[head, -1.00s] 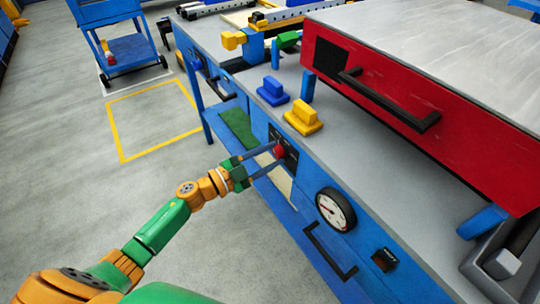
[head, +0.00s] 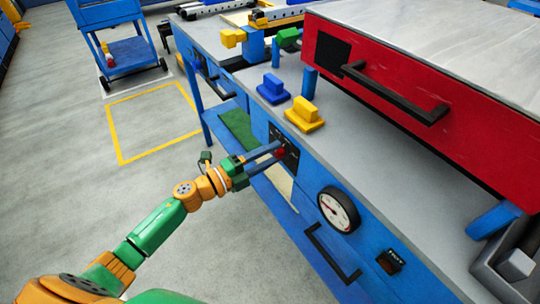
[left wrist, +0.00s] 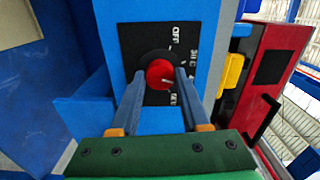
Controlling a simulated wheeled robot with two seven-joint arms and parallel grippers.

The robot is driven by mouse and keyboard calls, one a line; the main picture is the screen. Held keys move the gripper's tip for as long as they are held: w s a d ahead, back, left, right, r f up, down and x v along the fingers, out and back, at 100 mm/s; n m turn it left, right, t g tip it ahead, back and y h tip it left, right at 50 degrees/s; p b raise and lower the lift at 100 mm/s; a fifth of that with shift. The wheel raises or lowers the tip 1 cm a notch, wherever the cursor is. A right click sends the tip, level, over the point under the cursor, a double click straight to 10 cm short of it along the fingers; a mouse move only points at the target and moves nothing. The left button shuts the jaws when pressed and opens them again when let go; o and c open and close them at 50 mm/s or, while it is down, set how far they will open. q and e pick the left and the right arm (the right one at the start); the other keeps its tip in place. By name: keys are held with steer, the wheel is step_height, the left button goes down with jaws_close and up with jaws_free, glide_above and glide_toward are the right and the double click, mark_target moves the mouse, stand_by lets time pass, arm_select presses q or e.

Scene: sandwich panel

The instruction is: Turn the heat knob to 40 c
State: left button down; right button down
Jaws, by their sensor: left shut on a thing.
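The red heat knob (head: 280,153) is on a black dial plate on the blue front of the bench. In the left wrist view the knob (left wrist: 160,74) shows a short pale mark toward its lower right. The dial plate (left wrist: 158,40) has white lettering, with OFF at the top, 30 C at the right and other marks partly hidden by a finger. My left gripper (head: 275,151) is at the knob, its two grey-blue fingers on either side of it. In the left wrist view my left gripper (left wrist: 162,78) is shut on the knob. My right gripper is not in view.
A round white gauge (head: 338,210) and a black handle (head: 332,252) are to the right of the knob on the bench front. A red box (head: 420,100) with a black handle stands above. Blue (head: 273,89) and yellow (head: 304,114) blocks sit on the benchtop.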

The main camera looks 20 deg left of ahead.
arm_select(q)
steer(key=shift+m, duration=0.4)
steer(key=shift+c, duration=1.9)
jaws_free()
steer(key=shift+s, duration=0.1)
steer(key=v, duration=0.7)
steer(key=shift+b, duration=0.4)
